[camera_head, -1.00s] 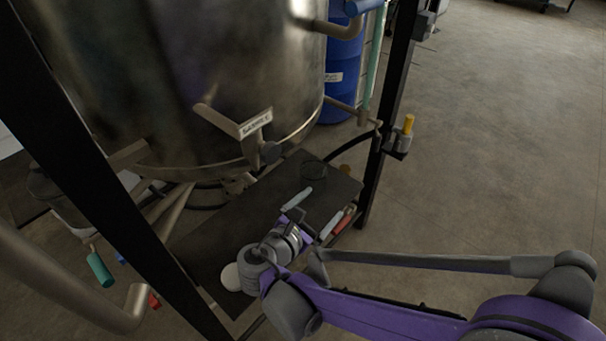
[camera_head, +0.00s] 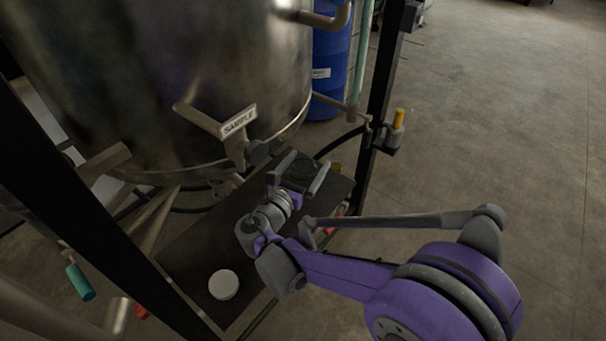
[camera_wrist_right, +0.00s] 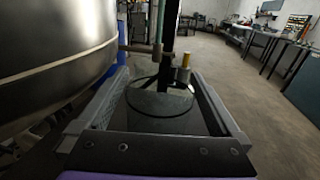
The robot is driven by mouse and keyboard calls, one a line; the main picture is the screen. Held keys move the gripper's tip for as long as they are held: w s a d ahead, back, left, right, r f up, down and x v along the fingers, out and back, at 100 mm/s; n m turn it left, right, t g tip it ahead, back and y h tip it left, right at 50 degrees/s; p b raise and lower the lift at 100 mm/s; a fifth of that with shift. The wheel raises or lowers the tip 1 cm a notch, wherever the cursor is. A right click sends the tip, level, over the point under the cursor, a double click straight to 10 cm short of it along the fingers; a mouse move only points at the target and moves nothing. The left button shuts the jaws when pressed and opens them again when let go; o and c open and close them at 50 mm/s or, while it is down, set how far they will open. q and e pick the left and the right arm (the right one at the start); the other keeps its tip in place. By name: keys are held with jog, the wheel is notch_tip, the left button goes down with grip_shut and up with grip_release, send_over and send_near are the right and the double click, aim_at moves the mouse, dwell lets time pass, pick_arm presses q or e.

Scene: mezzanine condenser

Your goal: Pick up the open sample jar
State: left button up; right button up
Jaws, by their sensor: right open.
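The open sample jar (camera_head: 303,172) is a dark, see-through round jar on the black shelf (camera_head: 190,255) below the tank. My right gripper (camera_head: 303,167) is open, with one finger on each side of the jar in the head view. In the right wrist view the jar (camera_wrist_right: 160,100) shows as a glassy round shape between the two spread fingers of the gripper (camera_wrist_right: 160,80). I cannot tell whether either finger touches it. A white round lid or disc (camera_head: 224,285) lies on the shelf's near end. My left gripper is not in view.
The steel tank (camera_head: 170,80) with a SAMPLE tag (camera_head: 238,121) and a valve stands close left of my right gripper. A black frame post (camera_head: 378,110) and a yellow-handled fitting (camera_head: 398,120) stand beyond the shelf. Open floor lies to the right.

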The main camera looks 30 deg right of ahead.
jog(key=shift+x, duration=0.8)
jog(key=c, duration=1.3)
